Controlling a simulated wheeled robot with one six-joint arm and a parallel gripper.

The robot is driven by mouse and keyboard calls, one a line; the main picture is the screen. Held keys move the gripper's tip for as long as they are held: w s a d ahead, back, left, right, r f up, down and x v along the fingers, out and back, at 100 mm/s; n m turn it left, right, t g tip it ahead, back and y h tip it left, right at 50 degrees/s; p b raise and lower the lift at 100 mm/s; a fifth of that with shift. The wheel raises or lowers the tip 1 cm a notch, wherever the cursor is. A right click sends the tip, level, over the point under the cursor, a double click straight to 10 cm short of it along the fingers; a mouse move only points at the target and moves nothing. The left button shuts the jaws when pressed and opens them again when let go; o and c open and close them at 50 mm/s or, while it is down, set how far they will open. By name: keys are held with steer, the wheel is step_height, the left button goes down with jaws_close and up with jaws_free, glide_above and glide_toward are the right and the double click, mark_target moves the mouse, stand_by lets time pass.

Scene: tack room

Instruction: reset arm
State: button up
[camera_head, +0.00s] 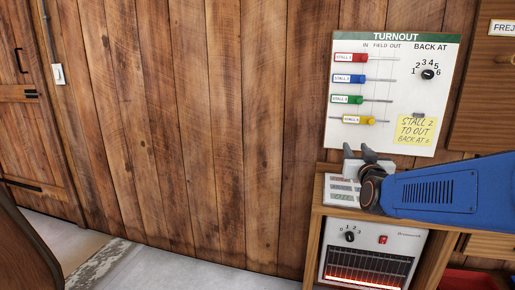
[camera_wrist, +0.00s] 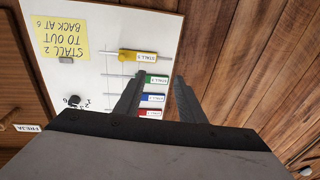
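My gripper (camera_head: 359,151) is raised in front of the wall, just below the lower left part of the white turnout board (camera_head: 430,110). Its two dark fingers are apart with nothing between them. In the wrist view, my gripper (camera_wrist: 157,80) points toward the board, which appears upside down. The board carries a red slider (camera_head: 361,57), a blue slider (camera_head: 357,78), a green slider (camera_head: 355,99) and a yellow slider (camera_head: 368,121) on rails. The yellow one sits slightly farther right. My fingers partly cover the rails in the wrist view. My blue arm reaches in from the right.
A yellow note (camera_head: 416,130) and a dial (camera_head: 428,74) are on the board. Below my gripper, a wooden shelf unit (camera_head: 315,230) holds a glowing heater (camera_head: 370,262). A wooden cabinet (camera_head: 485,100) stands right of the board. The plank wall to the left is clear.

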steer(key=s+a+f+g+y, duration=0.1)
steer(key=s+f+g, duration=0.3)
steer(key=s, duration=0.8)
steer(key=s+a+f+n+g, duration=0.1)
steer(key=s+f+g, duration=0.4)
steer(key=s+f, duration=0.4)
steer(key=s+a+f+g+y, duration=0.1)
steer(key=s+f+g, duration=0.3)
steer(key=s, duration=1.1)
step_height(320, 180, down, 3)
steer(key=shift+a+n+g+y, duration=0.15)
steer(key=shift+n+g+y, duration=0.15)
steer(key=shift+g, duration=0.1)
